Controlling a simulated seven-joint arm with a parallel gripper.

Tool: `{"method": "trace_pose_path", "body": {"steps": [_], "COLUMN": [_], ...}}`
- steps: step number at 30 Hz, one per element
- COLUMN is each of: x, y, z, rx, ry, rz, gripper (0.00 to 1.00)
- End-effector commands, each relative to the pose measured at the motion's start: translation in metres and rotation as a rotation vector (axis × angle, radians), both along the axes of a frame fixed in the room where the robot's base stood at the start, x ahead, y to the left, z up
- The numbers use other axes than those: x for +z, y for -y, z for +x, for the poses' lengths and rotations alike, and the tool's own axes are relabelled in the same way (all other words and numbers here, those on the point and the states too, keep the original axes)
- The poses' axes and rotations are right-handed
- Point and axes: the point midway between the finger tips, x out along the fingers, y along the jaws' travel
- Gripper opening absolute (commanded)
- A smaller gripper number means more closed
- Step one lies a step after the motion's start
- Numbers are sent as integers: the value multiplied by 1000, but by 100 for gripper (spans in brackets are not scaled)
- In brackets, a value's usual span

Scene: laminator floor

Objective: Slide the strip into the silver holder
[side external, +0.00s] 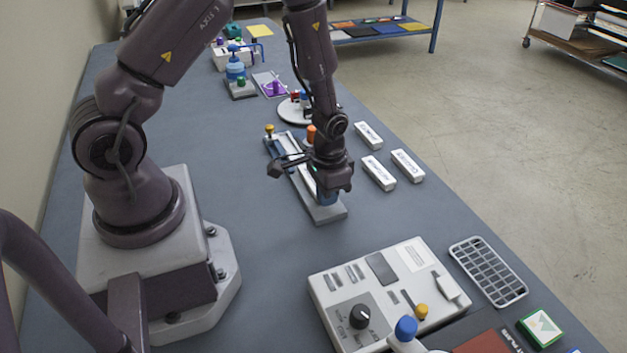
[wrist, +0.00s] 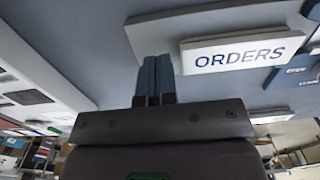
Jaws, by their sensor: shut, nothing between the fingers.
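My gripper (side external: 328,196) points down over the near end of a long silver-grey base (side external: 322,212), which looks like the holder; the arm hides part of it. In the wrist view its blue-grey fingers (wrist: 154,80) are together with nothing between them. A white strip lettered ORDERS (wrist: 245,52) lies right of the fingers there, apart from them, against a grey plate (wrist: 160,32). I cannot tell whether it is seated in it. In the side view, three white lettered blocks (side external: 369,135), (side external: 379,173), (side external: 407,166) lie on the bench right of my gripper.
A white control box (side external: 385,290) with a black knob stands on the near bench. A grey rack with compartments (side external: 488,271) lies right of it. Behind the arm are a round white stand (side external: 294,112) and a blue bottle-like item (side external: 235,68). Bare bench lies left of the base.

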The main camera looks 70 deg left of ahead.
Motion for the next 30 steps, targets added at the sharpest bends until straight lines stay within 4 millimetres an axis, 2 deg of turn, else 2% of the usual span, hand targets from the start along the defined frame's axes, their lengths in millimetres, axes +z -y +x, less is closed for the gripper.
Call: {"method": "trace_pose_path", "body": {"steps": [8,24,30], "x": [0,0,0], "y": [-1,-23,-25], "z": [0,0,0], "rx": [1,0,-1], "ry": [0,0,0], "rz": [0,0,0], "gripper": [0,0,0]}}
